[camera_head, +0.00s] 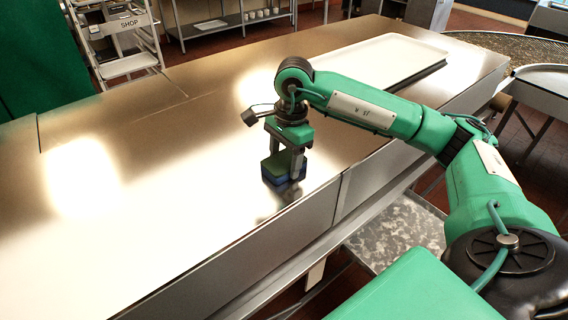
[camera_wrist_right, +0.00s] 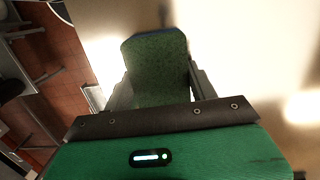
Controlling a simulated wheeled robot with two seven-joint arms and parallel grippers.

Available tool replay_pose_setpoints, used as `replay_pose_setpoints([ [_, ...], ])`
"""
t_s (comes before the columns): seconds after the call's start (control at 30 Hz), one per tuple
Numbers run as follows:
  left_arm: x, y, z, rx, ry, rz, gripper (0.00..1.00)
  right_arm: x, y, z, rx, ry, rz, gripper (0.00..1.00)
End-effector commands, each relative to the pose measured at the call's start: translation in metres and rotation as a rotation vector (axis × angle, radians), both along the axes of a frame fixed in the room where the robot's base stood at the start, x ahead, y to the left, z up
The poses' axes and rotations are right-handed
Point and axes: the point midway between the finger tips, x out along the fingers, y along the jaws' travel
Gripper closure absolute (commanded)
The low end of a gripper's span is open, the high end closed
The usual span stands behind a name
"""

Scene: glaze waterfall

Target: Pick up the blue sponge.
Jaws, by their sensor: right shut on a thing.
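The blue sponge (camera_head: 276,180) has a green top layer and sits at the front edge area of the shiny steel table (camera_head: 120,215). My right gripper (camera_head: 285,172) points down over it and is shut on it, one finger on either side. In the right wrist view the sponge's green face (camera_wrist_right: 157,70) shows between the fingers, with a thin blue edge at its far end. I cannot tell whether the sponge touches the table or is slightly above it. My left gripper is not in view.
A white tray (camera_head: 375,60) lies at the back right of the table. The table's left and middle are bare. A white rack marked SHOP (camera_head: 118,40) and a shelf with cups (camera_head: 235,22) stand behind. A round mesh-like surface (camera_head: 515,48) is at the far right.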

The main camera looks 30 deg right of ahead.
Motion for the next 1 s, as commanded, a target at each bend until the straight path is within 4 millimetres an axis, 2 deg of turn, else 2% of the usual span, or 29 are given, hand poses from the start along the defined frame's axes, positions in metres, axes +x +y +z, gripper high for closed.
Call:
replay_pose_setpoints([
  [0.27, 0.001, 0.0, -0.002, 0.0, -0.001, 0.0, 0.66, 0.0, 0.0, 0.005, 0.0, 0.0, 0.0, 0.66],
  [0.43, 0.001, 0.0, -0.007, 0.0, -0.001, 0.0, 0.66, 0.001, 0.0, 0.022, 0.001, -0.004, 0.0, 0.66],
  [0.57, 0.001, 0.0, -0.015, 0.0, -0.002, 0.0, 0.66, 0.001, 0.001, 0.05, 0.001, -0.006, 0.0, 0.66],
  [0.7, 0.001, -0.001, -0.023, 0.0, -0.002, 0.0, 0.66, 0.001, 0.001, 0.091, 0.001, -0.007, 0.002, 0.66],
  [1.0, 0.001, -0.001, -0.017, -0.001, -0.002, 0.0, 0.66, 0.0, 0.0, 0.149, -0.001, -0.005, -0.001, 0.66],
])
